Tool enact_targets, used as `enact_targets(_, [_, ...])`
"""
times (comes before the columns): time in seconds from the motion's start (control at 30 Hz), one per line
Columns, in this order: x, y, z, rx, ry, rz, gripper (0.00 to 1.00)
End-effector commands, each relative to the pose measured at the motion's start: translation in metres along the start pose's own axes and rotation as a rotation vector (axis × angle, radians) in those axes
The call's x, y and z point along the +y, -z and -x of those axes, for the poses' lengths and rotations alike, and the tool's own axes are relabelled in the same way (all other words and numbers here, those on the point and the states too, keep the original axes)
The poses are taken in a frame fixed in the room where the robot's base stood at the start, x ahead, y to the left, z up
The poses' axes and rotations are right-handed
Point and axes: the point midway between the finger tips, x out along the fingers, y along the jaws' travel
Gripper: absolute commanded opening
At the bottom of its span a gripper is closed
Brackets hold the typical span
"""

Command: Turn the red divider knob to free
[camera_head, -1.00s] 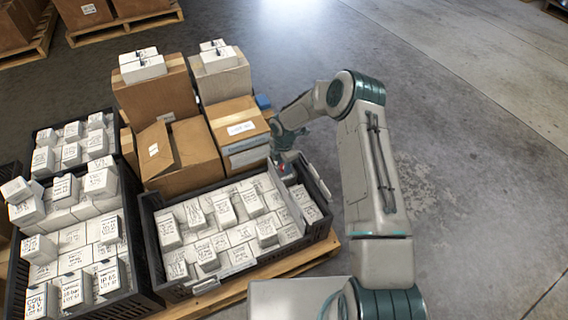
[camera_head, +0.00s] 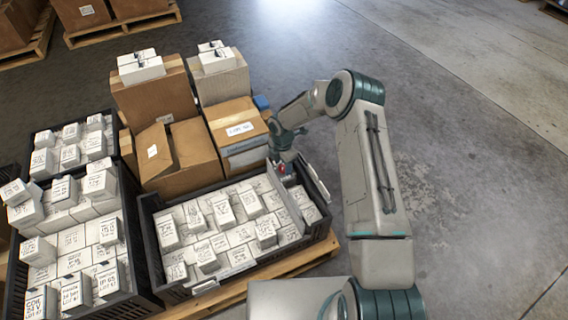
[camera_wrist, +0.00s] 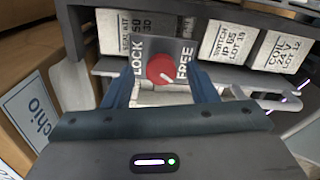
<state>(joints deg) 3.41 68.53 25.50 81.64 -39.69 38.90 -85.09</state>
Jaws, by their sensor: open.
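The red divider knob (camera_wrist: 161,69) is in the wrist view, on a grey plate between the white words LOCK on its left and FREE on its right. A short pale mark on the knob points toward its lower right. My gripper (camera_wrist: 163,82) is open, one blue finger on each side below the knob; I cannot tell whether they touch it. In the head view my gripper (camera_head: 284,157) is at the far right end of the black crate (camera_head: 148,235), and a bit of red shows just below it.
White labelled boxes (camera_head: 225,215) fill the crate, with a pale divider (camera_head: 284,199) near its right end. Cardboard boxes (camera_head: 238,130) stand behind it, and another black crate (camera_head: 140,275) is at the left. Open floor (camera_head: 470,200) lies to the right.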

Motion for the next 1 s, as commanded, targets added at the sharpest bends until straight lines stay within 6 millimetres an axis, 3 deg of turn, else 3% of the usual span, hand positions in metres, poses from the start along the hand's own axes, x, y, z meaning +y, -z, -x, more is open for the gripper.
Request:
enact_targets(0.53, [0.000,-0.004,0.114,-0.003,-0.003,-0.005,0.52])
enact_targets(0.73, [0.000,-0.004,0.132,-0.001,-0.003,-0.006,0.52])
enact_targets(1.0, [0.000,-0.004,0.134,-0.001,-0.001,-0.005,0.52])
